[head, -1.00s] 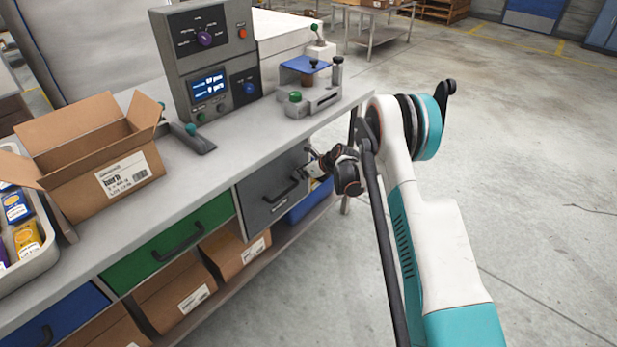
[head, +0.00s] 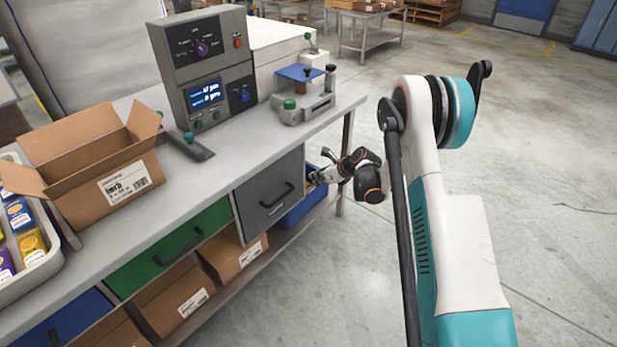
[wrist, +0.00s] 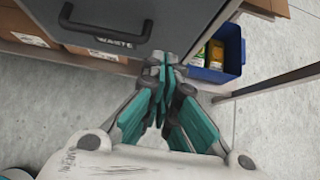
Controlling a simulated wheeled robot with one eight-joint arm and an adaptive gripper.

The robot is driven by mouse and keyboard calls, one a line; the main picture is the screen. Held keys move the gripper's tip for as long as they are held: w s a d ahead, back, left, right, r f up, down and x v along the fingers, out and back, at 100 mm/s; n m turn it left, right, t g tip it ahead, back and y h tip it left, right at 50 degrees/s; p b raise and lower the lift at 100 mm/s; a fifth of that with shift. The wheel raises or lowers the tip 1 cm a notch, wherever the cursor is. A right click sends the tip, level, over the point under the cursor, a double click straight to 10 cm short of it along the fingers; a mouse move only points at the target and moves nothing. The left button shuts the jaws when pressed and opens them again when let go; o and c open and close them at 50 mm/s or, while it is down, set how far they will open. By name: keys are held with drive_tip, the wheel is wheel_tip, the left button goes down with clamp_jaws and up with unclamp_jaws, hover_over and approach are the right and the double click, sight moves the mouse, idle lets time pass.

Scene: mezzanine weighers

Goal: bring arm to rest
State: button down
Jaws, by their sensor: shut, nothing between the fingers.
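My gripper (wrist: 165,75) is in the wrist view with its teal fingers together and nothing between them. Its tips show close to the edge of the grey drawer (wrist: 85,15), which carries a "WASTE" label; I cannot tell if they touch. In the head view my arm bends down at the right, and my gripper (head: 316,178) is small beside the right end of the bench, near the grey drawer (head: 270,192). The drawer appears shut.
The bench (head: 150,225) holds an open carton (head: 95,170), a tray of small boxes (head: 50,262), a control unit (head: 205,70) and a fixture (head: 305,100). A blue bin (wrist: 222,62) sits on the lower shelf. Open floor (head: 540,190) lies to the right.

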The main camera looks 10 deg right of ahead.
drive_tip(key=s+a+r+n+h, duration=0.1)
drive_tip(key=s+a+r+n, duration=0.1)
drive_tip(key=s+r+n, duration=0.9)
drive_tip(key=s+a+r+n+h, duration=0.25)
drive_tip(key=s+r, duration=0.55)
drive_tip(key=r, duration=0.9)
drive_tip(key=s+r+n+h, duration=0.2)
drive_tip(key=s+n, duration=1.3)
drive_tip(key=s, duration=1.1)
drive_tip(key=shift+s+d+r, duration=0.15)
drive_tip(key=shift+d+r, duration=0.25)
drive_tip(key=shift+d, duration=0.05)
